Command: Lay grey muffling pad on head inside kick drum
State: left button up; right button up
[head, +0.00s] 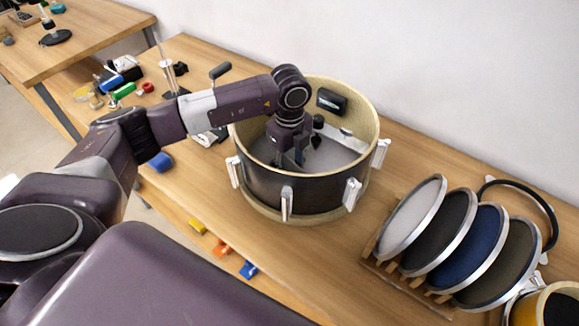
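The kick drum (290,192) stands open side up on the bench, with a dark shell, pale wooden rim and silver lugs. My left arm comes in from the left and over its rim. My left gripper (292,158) points down inside the drum, close to the light grey surface (335,160) at the bottom. I cannot tell whether that surface is the bare head or a grey pad. The fingertips are small and dark, so their opening and any hold are unclear. My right gripper is out of view.
A slatted rack (383,270) at right holds several round mesh discs, including a light grey one (411,220) and a blue one (468,245). A black hoop (553,215) lies behind. A dark box (332,100) sits on the drum's inner wall. Small tools clutter the bench's left end.

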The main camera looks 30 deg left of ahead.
pick_arm(q)
jog(key=o, duration=1.2)
notch_tip(320, 180, up, 12)
